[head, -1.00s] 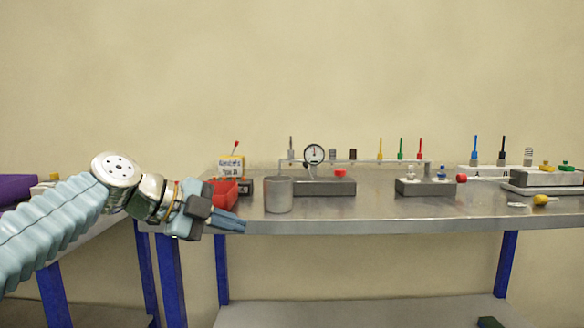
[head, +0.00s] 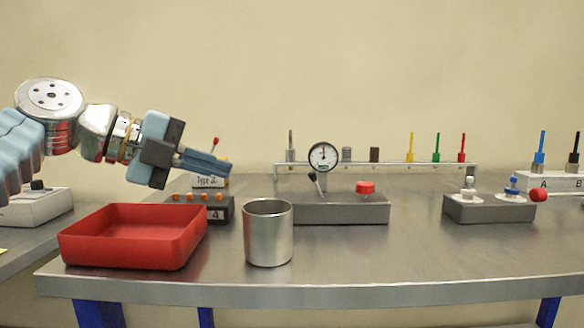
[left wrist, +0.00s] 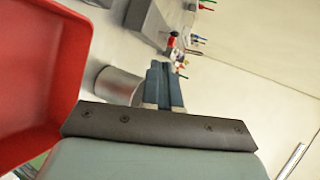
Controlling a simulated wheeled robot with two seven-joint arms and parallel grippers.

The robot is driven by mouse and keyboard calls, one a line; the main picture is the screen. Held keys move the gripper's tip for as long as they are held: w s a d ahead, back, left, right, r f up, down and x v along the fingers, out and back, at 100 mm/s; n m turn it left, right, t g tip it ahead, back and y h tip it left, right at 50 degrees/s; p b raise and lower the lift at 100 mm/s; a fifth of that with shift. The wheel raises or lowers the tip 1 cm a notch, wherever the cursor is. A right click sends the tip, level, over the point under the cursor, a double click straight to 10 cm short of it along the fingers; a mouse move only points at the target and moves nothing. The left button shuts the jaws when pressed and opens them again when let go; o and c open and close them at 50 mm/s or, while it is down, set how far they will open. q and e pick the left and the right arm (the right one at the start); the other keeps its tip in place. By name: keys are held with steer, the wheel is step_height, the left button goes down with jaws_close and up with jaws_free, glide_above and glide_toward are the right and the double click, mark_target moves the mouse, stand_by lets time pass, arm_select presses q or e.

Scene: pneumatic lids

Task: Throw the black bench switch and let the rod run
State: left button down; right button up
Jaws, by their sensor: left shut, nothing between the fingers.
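A small lever with a black tip (head: 313,178) leans on the grey block (head: 345,211) below a round gauge (head: 323,157). A red button (head: 365,187) sits on the same block. A thin rod with a red ball end (head: 538,195) reaches the right side of a second grey block (head: 488,209) with white and blue fittings. My left gripper (head: 228,170) is shut and empty, raised left of the lever and apart from it. Its closed fingers show in the left wrist view (left wrist: 164,84). My right gripper is out of view.
A red tray (head: 135,255) and a metal cup (head: 268,238) stand at the front left of the steel bench (head: 400,270). A box with orange knobs (head: 190,206) is behind the tray. A tool rail (head: 390,165) runs along the back. The front right is clear.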

arm_select(q)
steer(key=shift+w+r, duration=0.1)
steer(key=shift+w, duration=0.05)
steer(key=shift+d, duration=0.1)
glide_toward(318, 186)
steer(key=shift+w+d+f+p, duration=0.15)
steer(key=shift+w+f+p, duration=0.05)
steer(key=shift+f, duration=0.35)
steer(key=shift+w+d+f+p, duration=0.15)
steer(key=shift+w+f+p, duration=0.1)
steer(key=shift+f, duration=0.25)
steer(key=shift+w+d+r+p, duration=0.2)
steer(key=shift+w+d+p, duration=0.1)
steer(key=shift+d, duration=0.2)
steer(key=shift+w+d+r+p, duration=0.2)
steer(key=shift+w+d+p, duration=0.05)
steer(key=shift+d, duration=0.25)
steer(key=shift+w+d, duration=0.35)
steer(key=shift+d, duration=0.2)
steer(key=shift+r+p, duration=0.1)
steer(key=shift+p, duration=0.2)
